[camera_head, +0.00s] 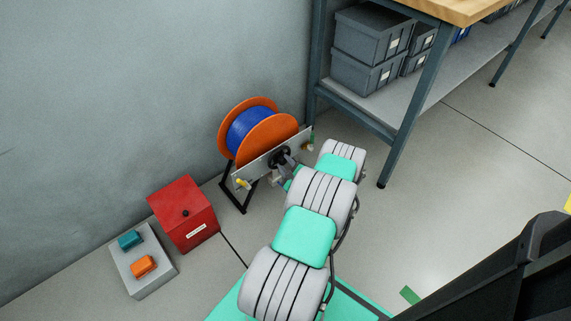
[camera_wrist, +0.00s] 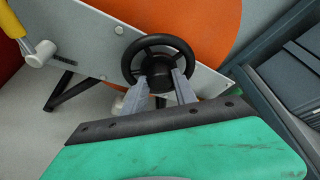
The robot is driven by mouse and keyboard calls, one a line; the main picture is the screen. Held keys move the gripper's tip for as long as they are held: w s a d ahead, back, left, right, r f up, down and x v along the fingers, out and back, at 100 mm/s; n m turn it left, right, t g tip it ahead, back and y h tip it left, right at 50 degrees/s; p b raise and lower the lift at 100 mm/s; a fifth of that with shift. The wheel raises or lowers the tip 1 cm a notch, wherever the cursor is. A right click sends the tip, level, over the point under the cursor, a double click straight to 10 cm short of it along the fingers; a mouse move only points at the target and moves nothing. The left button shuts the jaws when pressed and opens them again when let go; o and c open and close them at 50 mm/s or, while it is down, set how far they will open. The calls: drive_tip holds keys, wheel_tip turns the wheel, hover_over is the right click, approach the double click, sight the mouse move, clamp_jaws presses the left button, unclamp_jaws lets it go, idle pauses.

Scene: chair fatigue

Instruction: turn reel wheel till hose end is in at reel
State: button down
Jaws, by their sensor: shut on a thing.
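The hose reel (camera_head: 272,137) has orange side discs and a blue hose (camera_head: 249,127) wound on its drum. It stands on a black frame against the wall. A black reel wheel (camera_head: 279,156) sits on the grey plate at the reel's front; it also shows in the wrist view (camera_wrist: 160,41). My gripper (camera_wrist: 163,84) is at the wheel, its two grey fingers shut on the wheel's dark hub. My gripper (camera_head: 285,167) is partly hidden by my arm in the head view. I cannot make out the hose end in either view.
A yellow handle (camera_head: 243,184) juts from the plate's left end. A red box (camera_head: 184,214) and a grey block with teal and orange pieces (camera_head: 144,262) stand left. A workbench (camera_head: 401,92) with grey bins (camera_head: 371,34) stands right. The floor (camera_head: 480,190) at right is mostly clear.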

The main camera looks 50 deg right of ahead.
drive_tip(key=m+y+b, duration=0.2)
drive_tip(key=m, duration=0.1)
drive_tip(key=m+y+b, duration=0.1)
drive_tip(key=b, duration=0.1)
drive_tip(key=shift+s+d+m, duration=0.1)
drive_tip(key=shift+d+m, duration=0.2)
drive_tip(key=m+y+b, duration=0.2)
drive_tip(key=shift+d+m+b, duration=0.1)
drive_tip(key=shift+m+b, duration=0.2)
drive_tip(key=shift+b, duration=0.1)
drive_tip(key=shift+m+y+b, duration=0.3)
drive_tip(key=shift+b, duration=0.05)
drive_tip(key=shift+r+t, duration=0.15)
drive_tip(key=shift+t, duration=0.15)
drive_tip(key=c, duration=1)
unclamp_jaws()
